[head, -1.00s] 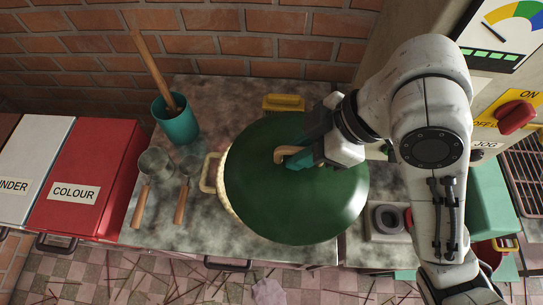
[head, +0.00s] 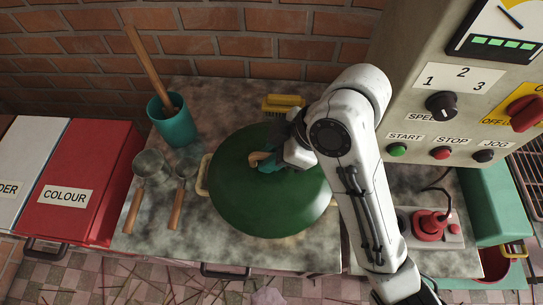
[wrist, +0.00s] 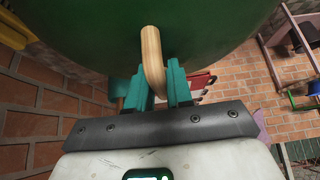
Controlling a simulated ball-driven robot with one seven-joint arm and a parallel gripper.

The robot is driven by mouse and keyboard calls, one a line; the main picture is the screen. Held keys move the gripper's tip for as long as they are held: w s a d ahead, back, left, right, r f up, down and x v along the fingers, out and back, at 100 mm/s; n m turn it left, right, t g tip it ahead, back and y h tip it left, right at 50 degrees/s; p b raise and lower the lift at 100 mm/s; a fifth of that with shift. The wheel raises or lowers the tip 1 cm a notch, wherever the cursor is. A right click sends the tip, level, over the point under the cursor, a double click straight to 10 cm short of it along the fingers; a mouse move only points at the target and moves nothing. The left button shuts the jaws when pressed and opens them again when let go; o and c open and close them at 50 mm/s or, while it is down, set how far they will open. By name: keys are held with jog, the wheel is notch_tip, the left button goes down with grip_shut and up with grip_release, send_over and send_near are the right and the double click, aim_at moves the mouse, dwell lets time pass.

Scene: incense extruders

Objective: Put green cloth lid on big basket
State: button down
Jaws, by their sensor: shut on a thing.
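The green lid (head: 265,205), domed and round with a tan wooden handle (head: 257,157), lies over the big basket, seen from above in the head view. Only the basket's pale loop handle (head: 203,175) shows at the left edge of the lid; the rest is hidden, so I cannot tell whether the lid is fully seated. My gripper (head: 270,162) is shut on the lid's handle. In the wrist view the teal fingers (wrist: 161,88) clasp the curved wooden handle, with the lid's green surface (wrist: 90,30) above them.
A teal cup (head: 174,125) with a wooden stick stands back left, near metal scoops (head: 150,165). A yellow brush (head: 283,103) lies behind the lid. A control panel (head: 440,125) and a red joystick box (head: 430,225) are at the right.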

jog(key=shift+f, duration=0.3)
jog(key=shift+f, duration=0.15)
jog(key=c, duration=1)
grip_release()
jog(key=p+v, duration=0.3)
jog(key=v, duration=0.9)
jog(key=shift+s, duration=0.1)
